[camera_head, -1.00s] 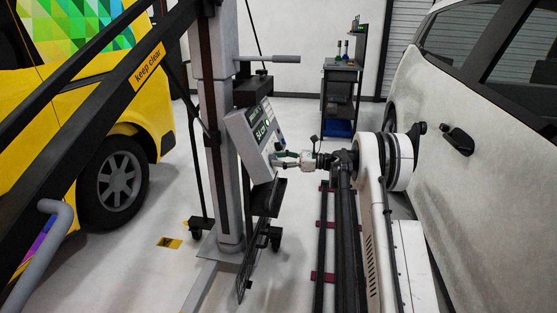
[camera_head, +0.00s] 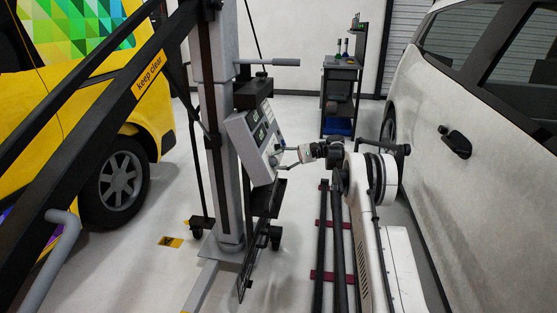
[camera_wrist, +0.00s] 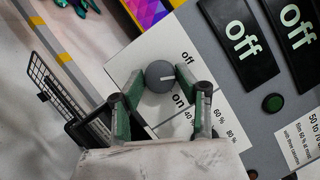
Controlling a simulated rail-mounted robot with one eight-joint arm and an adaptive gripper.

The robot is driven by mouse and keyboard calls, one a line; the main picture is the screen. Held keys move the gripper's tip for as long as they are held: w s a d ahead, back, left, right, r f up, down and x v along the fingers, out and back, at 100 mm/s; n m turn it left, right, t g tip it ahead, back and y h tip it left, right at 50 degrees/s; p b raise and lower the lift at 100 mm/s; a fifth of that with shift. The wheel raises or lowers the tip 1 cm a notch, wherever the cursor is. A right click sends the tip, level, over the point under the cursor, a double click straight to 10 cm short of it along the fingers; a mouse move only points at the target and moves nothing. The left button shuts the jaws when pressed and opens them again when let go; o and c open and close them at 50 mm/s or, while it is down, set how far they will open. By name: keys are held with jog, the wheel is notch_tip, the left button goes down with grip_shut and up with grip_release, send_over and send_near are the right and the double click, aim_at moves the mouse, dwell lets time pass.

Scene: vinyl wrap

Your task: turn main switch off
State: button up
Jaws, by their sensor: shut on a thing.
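The grey control box (camera_head: 258,140) on the column faces right in the head view. Its face fills much of the wrist view (camera_wrist: 228,95). A round dark grey knob (camera_wrist: 160,76) with a white mark sits on a white label plate, with "off" printed above right and "on" below right. The mark points right, roughly between the two words. My gripper (camera_wrist: 160,73) has its green-padded fingertips closed on either side of the knob. In the head view my gripper (camera_head: 279,158) reaches the box's face from the right; the knob is too small to make out there.
A grey column (camera_head: 216,100) stands behind the box. A yellow vehicle (camera_head: 100,140) is at left, a white car (camera_head: 470,190) close at right.

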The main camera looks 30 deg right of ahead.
jog(key=n, duration=0.2)
jog(key=n+g+h+p, duration=0.1)
jog(key=n, duration=0.2)
jog(key=shift+r+g+p, duration=0.1)
jog(key=shift+g+p, duration=0.2)
jog(key=shift+h, duration=0.3)
jog(key=o, duration=1.1)
jog(key=shift+v, duration=3.7)
jog(key=shift+w, duration=0.1)
